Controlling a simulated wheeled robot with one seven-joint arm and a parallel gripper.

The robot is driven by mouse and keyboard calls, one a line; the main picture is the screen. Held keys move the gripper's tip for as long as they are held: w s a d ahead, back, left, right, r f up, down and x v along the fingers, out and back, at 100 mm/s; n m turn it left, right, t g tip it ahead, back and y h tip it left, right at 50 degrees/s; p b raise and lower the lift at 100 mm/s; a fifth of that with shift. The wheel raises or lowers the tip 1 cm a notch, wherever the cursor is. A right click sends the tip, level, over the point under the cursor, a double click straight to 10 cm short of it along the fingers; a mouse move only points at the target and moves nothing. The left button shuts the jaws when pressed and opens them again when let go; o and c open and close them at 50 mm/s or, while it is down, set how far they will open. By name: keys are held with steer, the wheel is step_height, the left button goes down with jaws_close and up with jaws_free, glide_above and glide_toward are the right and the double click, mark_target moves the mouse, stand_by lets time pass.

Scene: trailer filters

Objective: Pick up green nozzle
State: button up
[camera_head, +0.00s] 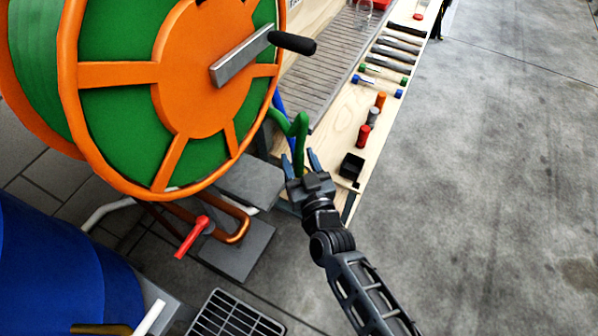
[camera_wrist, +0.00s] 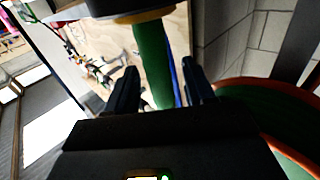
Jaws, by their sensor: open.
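A green, curved, tube-like piece (camera_head: 299,130), which I take for the green nozzle or its hose, shows between the orange reel and the workbench. In the wrist view it is a thick green upright length (camera_wrist: 152,62) with a yellow band at its top. My gripper (camera_head: 301,163) is open just below and around the line of this green piece. In the wrist view the green piece lies between the two dark fingers (camera_wrist: 160,92), with a visible gap to the right finger. I cannot tell whether a finger touches it. Its lower end is hidden behind my gripper.
A large orange and green hose reel (camera_head: 112,75) stands close left, with a crank handle. The wooden workbench (camera_head: 345,118) holds a black box (camera_head: 352,166), several small coloured cylinders and screwdrivers. A red-handled valve (camera_head: 192,237) is below the reel. The floor at right is clear.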

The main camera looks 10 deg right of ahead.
steer(key=shift+w, duration=0.3)
steer(key=shift+c, duration=0.3)
jaws_close()
stand_by(0.3)
